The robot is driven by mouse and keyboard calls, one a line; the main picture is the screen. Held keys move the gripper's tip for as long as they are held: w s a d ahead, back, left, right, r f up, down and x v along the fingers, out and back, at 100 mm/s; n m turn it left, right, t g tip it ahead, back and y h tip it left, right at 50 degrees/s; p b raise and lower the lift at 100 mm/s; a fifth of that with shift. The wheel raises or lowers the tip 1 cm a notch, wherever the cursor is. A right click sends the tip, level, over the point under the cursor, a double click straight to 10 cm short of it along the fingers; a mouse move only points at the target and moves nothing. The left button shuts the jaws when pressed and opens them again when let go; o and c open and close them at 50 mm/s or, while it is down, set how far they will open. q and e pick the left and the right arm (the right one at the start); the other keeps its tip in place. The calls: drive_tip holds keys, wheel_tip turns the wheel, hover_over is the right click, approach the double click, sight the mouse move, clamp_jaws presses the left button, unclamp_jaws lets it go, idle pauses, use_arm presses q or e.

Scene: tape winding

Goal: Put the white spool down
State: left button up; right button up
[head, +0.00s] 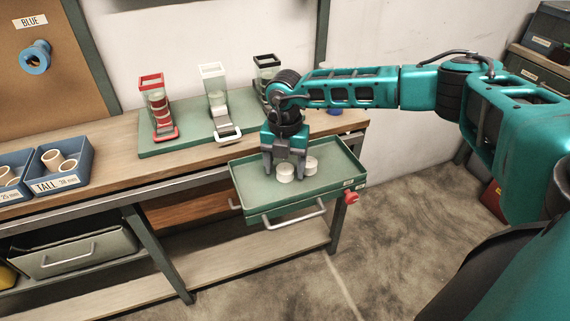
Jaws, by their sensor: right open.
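A white spool (285,174) stands in the green tray (250,179), directly below my right gripper. A second white spool (311,166) stands close to its right in the same tray. My right gripper (284,165) points down with its jaws open, the fingers at either side of the first spool's top. The gripper hides part of that spool, and I cannot tell whether the fingers touch it. My left gripper is not in view.
A green board on the bench carries a red-framed (157,107), a white-framed (215,103) and a black-framed dispenser (266,67). Blue bins (70,180) with spools stand at the left. A red knob (352,197) sticks out at the tray's right. The tray's left part is bare.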

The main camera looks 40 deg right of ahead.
sight(285, 168)
drive_tip(key=shift+r, duration=0.6)
wheel_tip(285, 168, up, 10)
drive_tip(key=r+p, duration=0.1)
drive_tip(key=s+a+f+n+g+y, duration=0.1)
drive_tip(key=s+a+y, duration=0.15)
drive_tip(key=a, duration=0.55)
drive_tip(key=s+a+f+n+y, duration=0.2)
drive_tip(key=a+y, duration=0.2)
drive_tip(key=a, duration=0.4)
drive_tip(key=s+a+f+n+g+y, duration=0.15)
drive_tip(key=a+y, duration=0.25)
drive_tip(key=a, duration=0.4)
drive_tip(key=s+a+r+m+t+y, duration=0.1)
drive_tip(key=a+r+m+t+y, duration=0.4)
drive_tip(key=a+m+t+y, duration=0.3)
drive_tip(key=w+d+f+m+t+h, duration=0.2)
drive_tip(key=d+f+m+t+h, duration=0.8)
drive_tip(key=m, duration=0.5)
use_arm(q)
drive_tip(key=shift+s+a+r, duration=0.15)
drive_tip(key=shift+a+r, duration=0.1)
use_arm(e)
drive_tip(key=s+d+f+m+g+h, duration=0.4)
drive_tip(key=s+d+f, duration=0.4)
drive_tip(key=s+f, duration=0.4)
drive_tip(key=shift+f+m+g+h, duration=0.35)
drive_tip(key=shift+f+m+h, duration=0.4)
drive_tip(key=shift+h, duration=0.4)
